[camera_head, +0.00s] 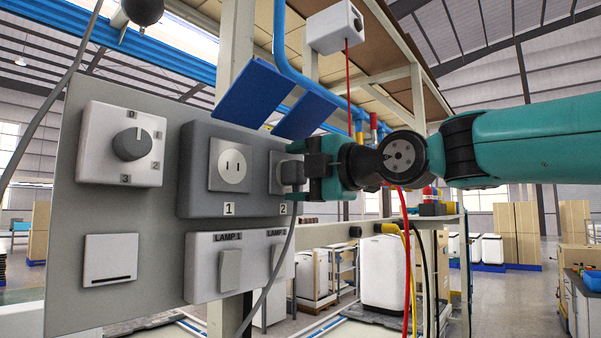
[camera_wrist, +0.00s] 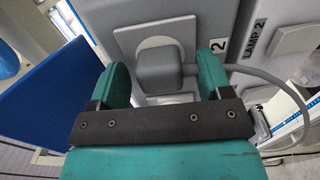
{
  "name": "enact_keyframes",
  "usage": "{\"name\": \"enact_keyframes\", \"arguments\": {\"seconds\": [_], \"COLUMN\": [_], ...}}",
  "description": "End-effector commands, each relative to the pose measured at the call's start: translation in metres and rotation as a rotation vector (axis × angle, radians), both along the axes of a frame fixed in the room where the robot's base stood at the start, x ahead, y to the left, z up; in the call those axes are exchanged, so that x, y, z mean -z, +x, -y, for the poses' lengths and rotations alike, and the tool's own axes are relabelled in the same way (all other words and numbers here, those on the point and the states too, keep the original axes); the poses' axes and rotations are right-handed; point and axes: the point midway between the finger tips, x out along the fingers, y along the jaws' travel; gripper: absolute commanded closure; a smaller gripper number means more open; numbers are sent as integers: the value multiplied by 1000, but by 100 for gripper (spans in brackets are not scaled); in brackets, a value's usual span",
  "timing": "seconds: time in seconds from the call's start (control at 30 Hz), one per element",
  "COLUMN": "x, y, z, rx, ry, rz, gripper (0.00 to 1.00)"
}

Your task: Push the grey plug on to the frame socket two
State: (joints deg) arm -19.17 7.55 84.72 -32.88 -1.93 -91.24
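The grey plug (camera_head: 293,173) is at socket two (camera_head: 276,162) on the grey frame, marked 2. Its grey cable hangs down below it. In the wrist view the plug (camera_wrist: 159,72) covers most of the round socket face, whose pale rim shows above it; I cannot tell whether it is fully seated. My gripper (camera_head: 309,172) is in front of socket two, at the plug. In the wrist view its teal fingers (camera_wrist: 164,80) are apart, one on each side of the plug, with gaps visible. The plug's front hides its contact with the socket.
Socket one (camera_head: 230,164) is empty to the left. The lamp switch plate (camera_head: 213,288) is below, and a rotary knob (camera_head: 132,145) is at upper left. Blue panels (camera_head: 254,93) lean above the sockets. Red and dark cables (camera_head: 405,260) hang below my arm.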

Motion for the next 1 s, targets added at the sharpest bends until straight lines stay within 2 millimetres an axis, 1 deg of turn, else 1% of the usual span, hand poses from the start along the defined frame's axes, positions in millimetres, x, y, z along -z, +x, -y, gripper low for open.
{"name": "enact_keyframes", "arguments": {"seconds": [0.33,0.47,0.57,0.67,1.0], "x": [1,2,5,6,5], "y": [0,-5,-14,-28,-78], "z": [1,7,20,38,104], "rx": [0,2,4,6,9], "ry": [-1,0,0,1,-1], "rz": [-1,1,3,4,4], "gripper": [29,29,29,29,29]}}
